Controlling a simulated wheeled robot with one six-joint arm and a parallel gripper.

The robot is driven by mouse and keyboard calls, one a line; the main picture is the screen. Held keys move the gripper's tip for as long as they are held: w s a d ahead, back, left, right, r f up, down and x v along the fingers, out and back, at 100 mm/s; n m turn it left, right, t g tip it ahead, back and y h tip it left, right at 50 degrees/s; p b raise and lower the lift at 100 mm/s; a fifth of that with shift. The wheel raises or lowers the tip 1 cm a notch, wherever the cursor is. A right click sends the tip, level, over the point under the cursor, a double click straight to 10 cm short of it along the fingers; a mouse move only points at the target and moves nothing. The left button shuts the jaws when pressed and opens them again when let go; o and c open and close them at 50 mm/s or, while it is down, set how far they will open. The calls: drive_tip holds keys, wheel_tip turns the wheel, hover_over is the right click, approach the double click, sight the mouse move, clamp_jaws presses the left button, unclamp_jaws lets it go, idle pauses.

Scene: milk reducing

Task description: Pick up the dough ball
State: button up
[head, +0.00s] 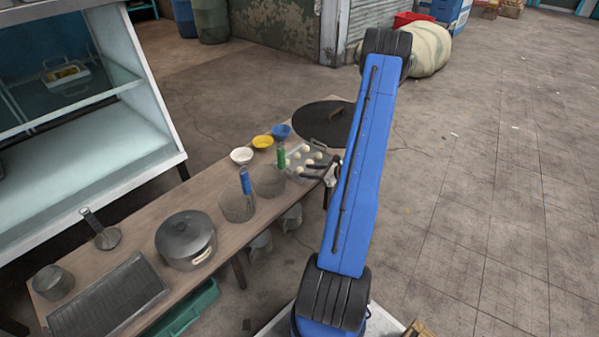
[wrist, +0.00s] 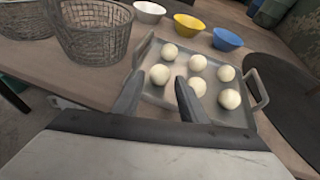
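Several pale dough balls sit on a grey metal tray (wrist: 150,96) with side handles; one dough ball (wrist: 198,86) lies just right of my fingertips in the wrist view, and another dough ball (wrist: 159,74) shows just beyond and between the fingers. The tray also shows in the head view (head: 293,171) at the right end of the table. My gripper (wrist: 158,92) is open and empty over the tray's near side. In the head view, my gripper (head: 318,172) reaches over the tray from the right. Whether the fingers touch any ball cannot be told.
Wire baskets (wrist: 92,32) stand left of the tray. White (wrist: 149,11), yellow (wrist: 190,26) and blue (wrist: 227,39) bowls line its far side. A dark round griddle (head: 325,122) lies beyond it. A lidded pot (head: 186,240) stands farther along the table.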

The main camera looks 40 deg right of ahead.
sight(300, 170)
drive_tip(key=x, duration=0.3)
drive_tip(key=shift+w, duration=0.15)
drive_tip(key=c, duration=0.5)
